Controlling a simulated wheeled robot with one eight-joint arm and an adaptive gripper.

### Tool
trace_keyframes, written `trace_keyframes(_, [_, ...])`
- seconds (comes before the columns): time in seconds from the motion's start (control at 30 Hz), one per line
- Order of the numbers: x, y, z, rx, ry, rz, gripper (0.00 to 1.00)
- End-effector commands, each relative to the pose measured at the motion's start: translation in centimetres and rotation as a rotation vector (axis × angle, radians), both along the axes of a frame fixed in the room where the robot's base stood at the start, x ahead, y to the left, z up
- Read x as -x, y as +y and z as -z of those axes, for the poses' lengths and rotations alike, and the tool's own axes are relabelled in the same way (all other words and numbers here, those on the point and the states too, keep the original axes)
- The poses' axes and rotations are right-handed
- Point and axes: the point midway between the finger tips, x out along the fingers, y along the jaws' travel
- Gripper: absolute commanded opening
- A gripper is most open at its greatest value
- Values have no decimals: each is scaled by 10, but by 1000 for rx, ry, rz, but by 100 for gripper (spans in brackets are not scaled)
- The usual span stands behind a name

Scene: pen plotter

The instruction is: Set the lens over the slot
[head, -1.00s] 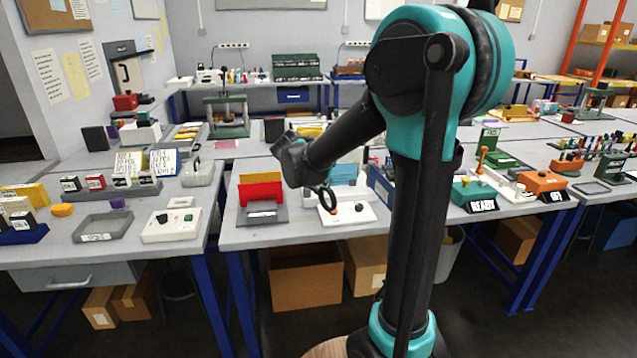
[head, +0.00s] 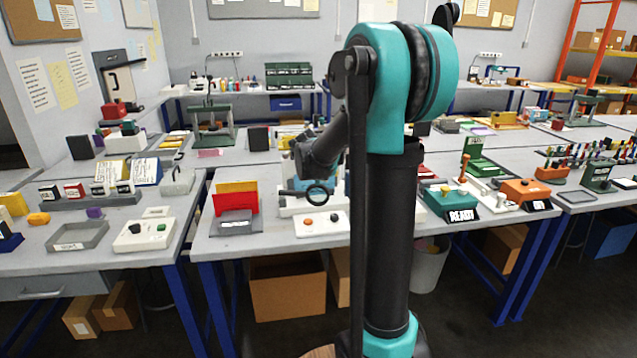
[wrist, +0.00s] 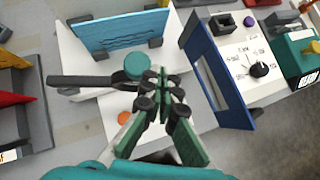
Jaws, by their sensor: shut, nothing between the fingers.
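The lens is a dark ring with a teal middle (wrist: 138,67) on a dark bar running to the left. In the head view the ring (head: 317,193) is above a white unit's front part. My gripper (wrist: 162,82) is shut and empty, with its green fingertips just right of the ring; I cannot tell whether they touch it. A light-blue panel (wrist: 115,32) stands in holders behind the ring. I cannot make out the slot for certain; the ring and fingers cover part of the unit.
An orange button (head: 308,222) and a black knob (head: 334,218) are on the white unit's front part. A blue upright frame (wrist: 212,75) stands close to the right of my fingers.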

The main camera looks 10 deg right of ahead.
Motion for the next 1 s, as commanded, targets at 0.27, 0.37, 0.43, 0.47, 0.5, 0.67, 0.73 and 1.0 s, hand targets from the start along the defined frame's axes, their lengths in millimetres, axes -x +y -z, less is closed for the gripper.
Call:
trace_keyframes(0.27, [-23, -12, 0, -1, 0, 1, 0])
trace_keyframes(0.37, [-29, -13, 0, -1, 0, 1, 0])
trace_keyframes(0.43, [-31, -14, 0, -1, 1, 0, 0])
trace_keyframes(0.47, [-32, -14, 0, -1, 1, 0, 0])
trace_keyframes(0.5, [-33, -14, 0, -1, 1, 0, 0])
trace_keyframes(0.67, [-35, -15, 0, -1, 1, 0, 0])
trace_keyframes(0.73, [-35, -15, 0, -1, 1, 0, 0])
trace_keyframes(1.0, [-35, -15, 0, -1, 1, 0, 0])
